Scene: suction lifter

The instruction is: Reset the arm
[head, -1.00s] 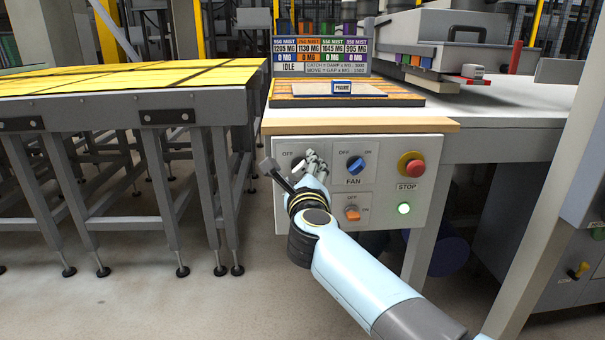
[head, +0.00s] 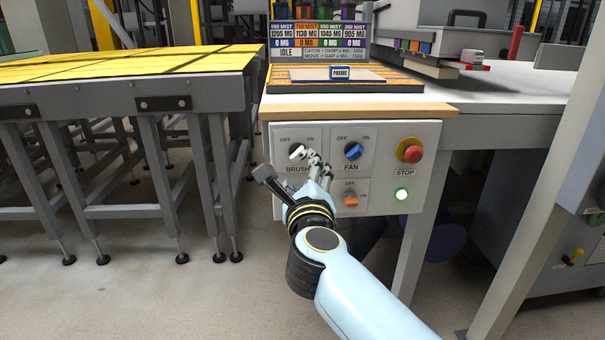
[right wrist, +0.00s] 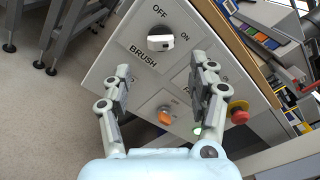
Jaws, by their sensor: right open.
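My right gripper (head: 313,160) is in front of the control panel, just below and right of the white BRUSH knob (head: 297,152). In the right wrist view its two fingers (right wrist: 162,72) are spread with nothing between them. The BRUSH knob (right wrist: 160,41) shows there beyond the fingertips, apart from them. The blue FAN knob (head: 353,151) is right of the gripper. An orange knob (head: 351,199) sits below it, its label partly hidden by my right arm. My left gripper is not in view.
A red STOP button (head: 409,150) and a lit white-green button (head: 402,195) are on the panel's right side. A wooden ledge (head: 430,110) juts above the panel. A yellow-topped table (head: 120,65) stands left. Open floor lies below.

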